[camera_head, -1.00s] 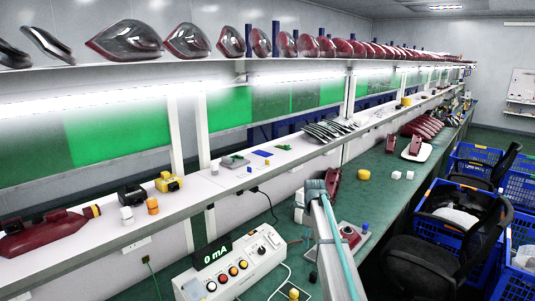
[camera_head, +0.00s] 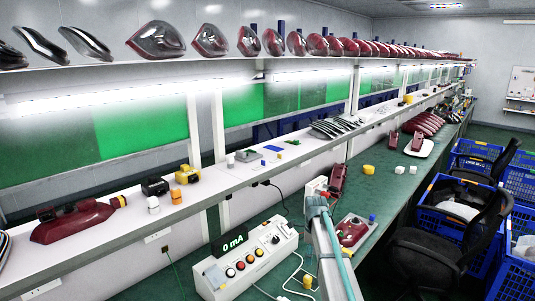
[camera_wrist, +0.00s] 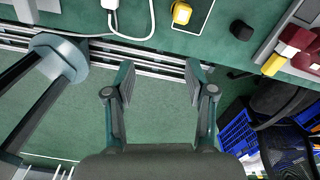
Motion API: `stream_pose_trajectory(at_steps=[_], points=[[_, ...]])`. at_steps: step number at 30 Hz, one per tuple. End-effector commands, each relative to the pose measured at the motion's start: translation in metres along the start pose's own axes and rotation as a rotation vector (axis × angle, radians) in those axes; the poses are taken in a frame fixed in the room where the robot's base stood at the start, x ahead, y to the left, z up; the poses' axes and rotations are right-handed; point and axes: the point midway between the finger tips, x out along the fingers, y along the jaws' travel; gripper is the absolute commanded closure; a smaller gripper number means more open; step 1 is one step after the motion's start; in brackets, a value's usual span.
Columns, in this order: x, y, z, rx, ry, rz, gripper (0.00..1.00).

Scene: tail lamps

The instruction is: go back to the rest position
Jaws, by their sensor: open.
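My gripper (camera_wrist: 158,85) shows in the wrist view with its two fingers spread apart and nothing between them. It hangs over bare green floor beside the silver rail (camera_wrist: 130,45), below the bench edge in that picture. In the head view my arm reaches forward past the right side of the white tester box reading "0 mA" (camera_head: 246,262). My fingers are not visible in the head view.
The green bench top (camera_head: 385,188) carries a red lamp in a fixture (camera_head: 352,231) and a yellow part (camera_head: 368,169). A yellow-topped part (camera_wrist: 181,13) and a black knob (camera_wrist: 241,30) sit near the bench edge. Blue crates (camera_head: 450,213) and a black chair (camera_head: 425,255) stand right.

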Motion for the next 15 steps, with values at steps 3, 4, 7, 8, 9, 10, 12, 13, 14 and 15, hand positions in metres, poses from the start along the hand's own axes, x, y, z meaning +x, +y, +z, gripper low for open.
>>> stream_pose_trajectory(at_steps=[3,4,7,8,9,10,12,13,14,15], points=[[0.021,0.024,-0.011,-0.132,0.001,0.003,0.45],[0.027,0.030,-0.014,-0.170,0.000,0.002,0.45],[0.049,0.052,-0.026,-0.322,0.001,0.003,0.45],[0.056,0.061,-0.030,-0.376,0.000,0.003,0.45],[0.067,0.073,-0.037,-0.457,0.001,0.004,0.45],[0.075,0.084,-0.042,-0.522,0.000,0.003,0.45],[0.094,0.108,-0.054,-0.684,0.000,0.003,0.45],[0.102,0.118,-0.059,-0.754,0.000,0.003,0.45],[0.109,0.129,-0.065,-0.824,0.000,0.003,0.45],[0.119,0.142,-0.071,-0.917,0.000,0.003,0.45]])
